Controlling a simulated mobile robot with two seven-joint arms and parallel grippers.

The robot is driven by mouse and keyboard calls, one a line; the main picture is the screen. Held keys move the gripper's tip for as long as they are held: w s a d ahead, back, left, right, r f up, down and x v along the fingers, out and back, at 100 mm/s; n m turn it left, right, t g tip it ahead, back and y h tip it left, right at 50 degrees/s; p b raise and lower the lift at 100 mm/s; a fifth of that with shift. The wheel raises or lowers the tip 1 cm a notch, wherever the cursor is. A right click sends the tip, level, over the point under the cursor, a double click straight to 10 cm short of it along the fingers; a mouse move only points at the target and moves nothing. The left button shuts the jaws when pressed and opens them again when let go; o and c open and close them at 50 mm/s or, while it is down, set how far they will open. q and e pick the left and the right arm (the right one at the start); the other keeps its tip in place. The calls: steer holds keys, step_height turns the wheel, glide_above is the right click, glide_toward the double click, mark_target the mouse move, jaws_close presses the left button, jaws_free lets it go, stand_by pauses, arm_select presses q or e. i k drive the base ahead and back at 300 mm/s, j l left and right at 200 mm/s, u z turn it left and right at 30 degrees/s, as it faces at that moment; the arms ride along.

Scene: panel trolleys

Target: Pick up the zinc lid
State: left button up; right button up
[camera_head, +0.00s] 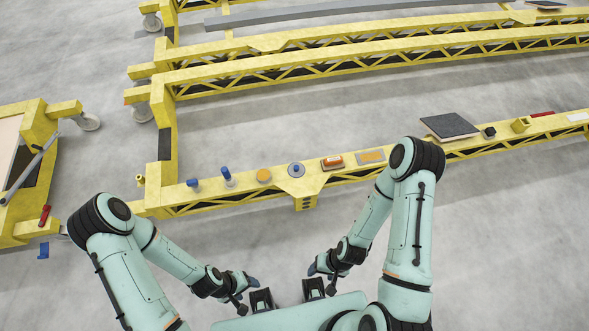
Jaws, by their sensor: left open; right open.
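A round grey lid with a blue knob (296,169), which looks like the zinc lid, lies flat on the near yellow beam (228,194), about mid-frame. My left gripper (246,291) is open and empty, low in the picture and well short of the beam. My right gripper (321,279) is open and empty, also below the beam and apart from it. Neither gripper touches the lid. Nothing covers the lid.
On the beam, an orange round piece (264,176) and blue-topped items (227,177) are left of the lid. A red-brown block (332,163) and an orange-and-grey plate (370,157) are right. A dark panel (449,126) lies farther right. More yellow trolley frames (290,67) stand behind.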

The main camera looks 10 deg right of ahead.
mark_target(296, 169)
steer(key=i+j, duration=0.2)
steer(key=i, duration=0.35)
steer(key=i+j+z, duration=0.15)
steer(key=i, duration=0.35)
